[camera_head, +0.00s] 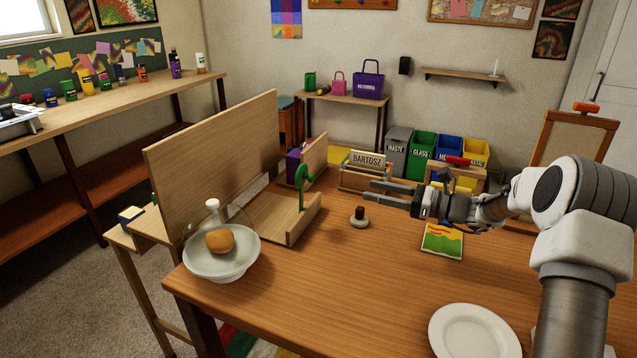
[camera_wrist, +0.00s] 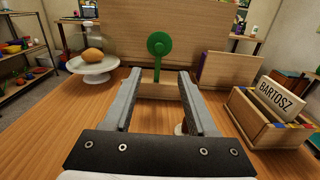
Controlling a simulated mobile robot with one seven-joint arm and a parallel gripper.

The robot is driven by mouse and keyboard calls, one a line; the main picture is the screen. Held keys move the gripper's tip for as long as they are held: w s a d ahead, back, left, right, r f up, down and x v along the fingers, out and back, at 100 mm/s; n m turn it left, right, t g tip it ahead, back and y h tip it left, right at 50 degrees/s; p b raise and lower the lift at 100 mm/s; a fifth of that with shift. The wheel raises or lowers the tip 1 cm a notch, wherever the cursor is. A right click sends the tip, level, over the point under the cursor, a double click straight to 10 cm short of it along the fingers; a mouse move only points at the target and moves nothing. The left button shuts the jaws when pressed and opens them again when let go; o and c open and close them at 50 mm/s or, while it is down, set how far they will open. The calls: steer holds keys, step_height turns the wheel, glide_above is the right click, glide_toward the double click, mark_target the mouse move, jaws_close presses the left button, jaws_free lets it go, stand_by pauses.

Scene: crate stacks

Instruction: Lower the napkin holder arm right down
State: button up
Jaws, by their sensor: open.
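The napkin holder (camera_head: 270,215) is a light wooden tray on the table, left of centre in the head view. Its green arm (camera_head: 301,185) has a round end and stands raised above the tray's front wall. In the wrist view the green arm (camera_wrist: 158,62) is upright, its disc at the top, ahead of my fingers and centred between them. My gripper (camera_head: 372,190) is open and empty, to the right of the green arm and apart from it. It also shows in the wrist view (camera_wrist: 160,78), with its fingers spread.
A tall wooden board (camera_head: 215,150) stands behind the tray. A glass-domed dish (camera_head: 222,268) with a bun is at the left. A small knobbed object (camera_head: 359,221) sits below my gripper. A box labelled BARTOSZ (camera_head: 367,180) is behind; a plate (camera_head: 470,335) is in front.

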steer(key=b+x, duration=0.3)
steer(key=x, duration=1.1)
steer(key=shift+a, duration=0.35)
steer(key=shift+w, duration=0.1)
jaws_close()
stand_by(0.5)
